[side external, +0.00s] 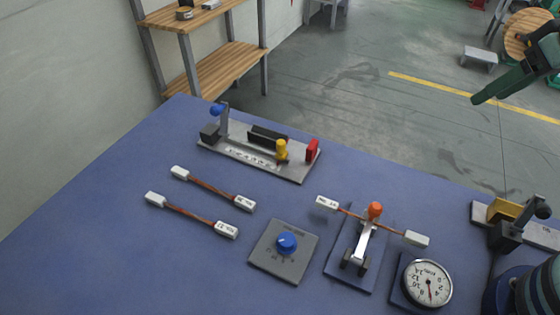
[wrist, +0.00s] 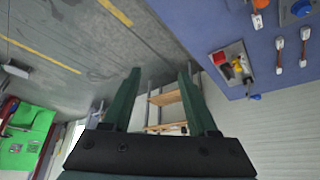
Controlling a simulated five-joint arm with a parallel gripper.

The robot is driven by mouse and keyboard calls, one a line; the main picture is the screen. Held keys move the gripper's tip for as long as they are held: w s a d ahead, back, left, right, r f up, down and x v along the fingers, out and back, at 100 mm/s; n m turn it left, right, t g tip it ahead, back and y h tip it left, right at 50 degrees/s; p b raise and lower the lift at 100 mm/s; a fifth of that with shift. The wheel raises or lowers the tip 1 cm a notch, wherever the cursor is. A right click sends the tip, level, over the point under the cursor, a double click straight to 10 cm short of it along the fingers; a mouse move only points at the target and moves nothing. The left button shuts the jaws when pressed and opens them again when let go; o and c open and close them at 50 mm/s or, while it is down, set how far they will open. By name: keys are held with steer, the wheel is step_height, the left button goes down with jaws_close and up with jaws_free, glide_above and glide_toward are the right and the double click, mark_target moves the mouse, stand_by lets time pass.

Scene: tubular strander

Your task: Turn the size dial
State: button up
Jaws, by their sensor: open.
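The size dial is a blue round knob (side external: 287,243) on a square dark grey plate (side external: 272,264) with markings around it, lying flat on the blue table. A blue knob at the top right edge of the wrist view (wrist: 301,8) appears to be this dial, partly cut off. My gripper (side external: 478,99) is high at the upper right in the side view, far from the dial. In the wrist view its two green fingers (wrist: 158,73) stand apart with nothing between them. The dial's exact setting is too small to read.
Right of the dial stand an orange-knobbed toggle clamp (side external: 362,240) holding a cable and a round gauge (side external: 428,282). Two white-ended cables (side external: 205,215) lie to the left. A grey fixture (side external: 255,158) sits behind. The blue table's (side external: 90,200) left part is clear.

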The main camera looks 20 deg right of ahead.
stand_by(0.3)
steer(key=shift+o, duration=1)
steer(key=n+g, duration=0.6)
steer(key=n, duration=0.5)
glide_above(287, 238)
step_height(287, 238, down, 12)
step_height(287, 238, down, 11)
steer(key=shift+f, duration=0.2)
